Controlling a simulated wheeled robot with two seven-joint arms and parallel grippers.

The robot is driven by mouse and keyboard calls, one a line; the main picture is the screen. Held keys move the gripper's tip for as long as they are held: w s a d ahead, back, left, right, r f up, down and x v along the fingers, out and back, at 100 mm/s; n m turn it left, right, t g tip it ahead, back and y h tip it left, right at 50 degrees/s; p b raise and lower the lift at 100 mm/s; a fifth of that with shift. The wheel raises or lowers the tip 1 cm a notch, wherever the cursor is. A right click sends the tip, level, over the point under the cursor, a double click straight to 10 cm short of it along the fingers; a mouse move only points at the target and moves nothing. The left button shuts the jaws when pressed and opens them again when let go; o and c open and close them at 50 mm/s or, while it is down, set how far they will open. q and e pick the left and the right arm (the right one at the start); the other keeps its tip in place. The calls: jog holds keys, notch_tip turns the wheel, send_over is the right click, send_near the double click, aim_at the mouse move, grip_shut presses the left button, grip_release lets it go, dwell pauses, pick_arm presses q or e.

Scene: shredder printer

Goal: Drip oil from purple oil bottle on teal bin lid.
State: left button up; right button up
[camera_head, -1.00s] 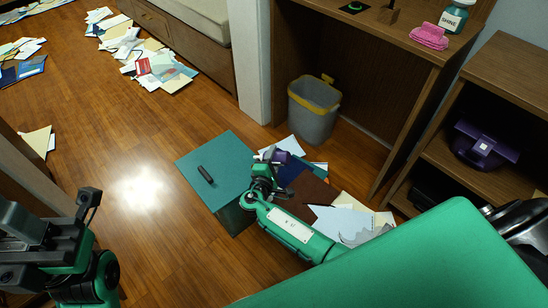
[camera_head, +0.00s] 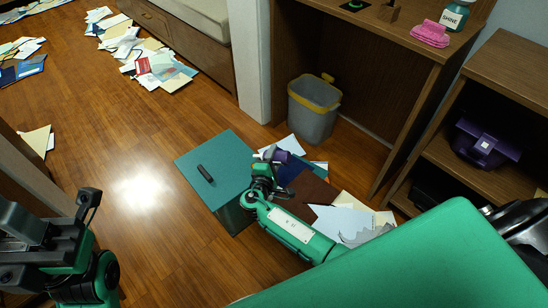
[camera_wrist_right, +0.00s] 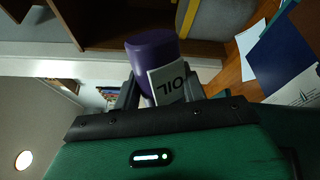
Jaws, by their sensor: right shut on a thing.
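The teal bin (camera_head: 235,212) stands on the floor with a flat teal lid (camera_head: 222,154) on top and a dark slot or handle (camera_head: 205,173) on it. My right gripper (camera_head: 267,171) is by the right edge of the lid. It is shut on the purple oil bottle (camera_head: 274,153), which shows small and partly hidden there. In the right wrist view the bottle (camera_wrist_right: 152,52) sits between the fingers, with a white OIL label (camera_wrist_right: 166,82). Its exact tilt and any dripping oil cannot be told. My left gripper (camera_head: 62,225) is at the lower left, its jaws unclear.
Loose papers and folders (camera_head: 312,190) lie under and beside my right arm. A grey bin with a yellow rim (camera_head: 312,112) stands beneath the desk (camera_head: 425,45). A shelf with a purple device (camera_head: 484,146) is at right. Bare floor (camera_head: 120,140) lies left of the teal bin.

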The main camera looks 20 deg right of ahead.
jog(key=shift+s+f+m+b, duration=0.1)
jog(key=shift+f+m+b, duration=0.4)
jog(key=shift+f+b, duration=0.25)
jog(key=shift+d, duration=0.1)
jog(key=shift+m+b, duration=0.35)
jog(key=shift+m, duration=0.05)
jog(key=shift+r, duration=0.1)
